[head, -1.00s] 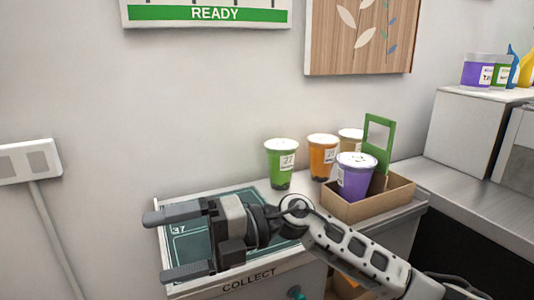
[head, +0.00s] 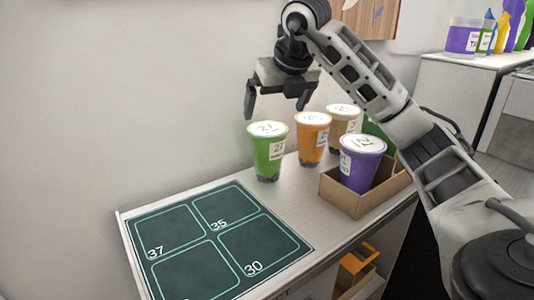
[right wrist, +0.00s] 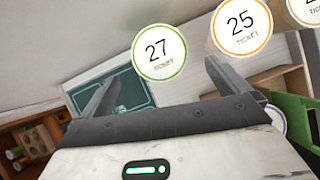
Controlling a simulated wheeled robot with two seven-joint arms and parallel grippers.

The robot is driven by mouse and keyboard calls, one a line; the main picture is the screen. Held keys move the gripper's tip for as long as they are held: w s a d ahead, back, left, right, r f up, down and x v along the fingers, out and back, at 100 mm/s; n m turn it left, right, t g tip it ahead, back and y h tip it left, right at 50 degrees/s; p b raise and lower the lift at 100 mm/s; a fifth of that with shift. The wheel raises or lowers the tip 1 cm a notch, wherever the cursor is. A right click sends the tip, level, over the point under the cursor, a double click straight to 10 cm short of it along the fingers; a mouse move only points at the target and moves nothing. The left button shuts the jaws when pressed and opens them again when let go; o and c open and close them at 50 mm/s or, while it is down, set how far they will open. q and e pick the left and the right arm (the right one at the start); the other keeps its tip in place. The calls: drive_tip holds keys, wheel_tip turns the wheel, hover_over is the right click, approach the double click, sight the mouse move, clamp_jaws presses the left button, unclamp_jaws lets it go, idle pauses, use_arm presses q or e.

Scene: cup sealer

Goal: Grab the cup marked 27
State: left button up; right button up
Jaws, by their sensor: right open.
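The green cup marked 27 (head: 268,152) stands upright on the counter against the wall, left of the other cups. Its white lid with 27 (right wrist: 159,51) shows in the right wrist view, between and beyond the fingers. My right gripper (head: 277,108) is open and empty, pointing down just above the green cup's lid, apart from it. In the right wrist view the open fingers (right wrist: 158,88) show at both sides. My left gripper is not in view.
An orange cup (head: 312,140), marked 25 on its lid (right wrist: 240,24), stands close right of the green cup. A brown cup (head: 343,122) is behind. A purple cup (head: 360,170) sits in a cardboard carrier (head: 343,199). A dark numbered mat (head: 213,238) lies empty in front.

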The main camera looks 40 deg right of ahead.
sight(268, 129)
drive_tip(key=x, duration=0.8)
drive_tip(key=shift+w+f+p, duration=0.1)
drive_tip(key=shift+f+p, duration=0.2)
drive_tip(key=shift+f, duration=0.05)
drive_tip(key=c, duration=1.2)
drive_tip(key=shift+r, duration=0.1)
drive_tip(key=c, duration=0.4)
